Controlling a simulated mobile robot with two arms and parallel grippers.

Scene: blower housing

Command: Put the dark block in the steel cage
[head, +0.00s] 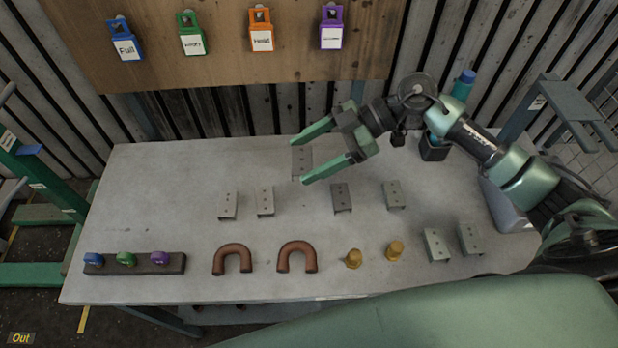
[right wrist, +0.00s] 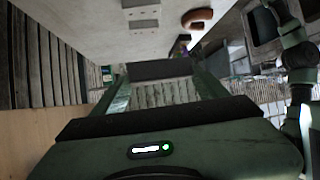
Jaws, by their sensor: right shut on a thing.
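My right gripper (head: 308,162) is over the back middle of the table, with its fingers pointing left. It is shut on a grey piece with small holes (head: 302,158). In the right wrist view this held piece (right wrist: 150,70) looks dark, between the fingers of my right gripper (right wrist: 155,82). I cannot tell for sure that it is the dark block. A darker grey bracket (head: 341,198) stands on the table just in front of the gripper. I cannot make out a steel cage for certain; wire mesh (head: 601,132) shows at the right edge. My left gripper is not in view.
Several lighter brackets (head: 265,201) stand on the grey table (head: 160,190). Two brown U-shaped pipes (head: 297,256), two brass fittings (head: 353,259) and a dark bar with coloured knobs (head: 135,265) line the front. Labelled holders (head: 262,38) hang behind. The table's back left is clear.

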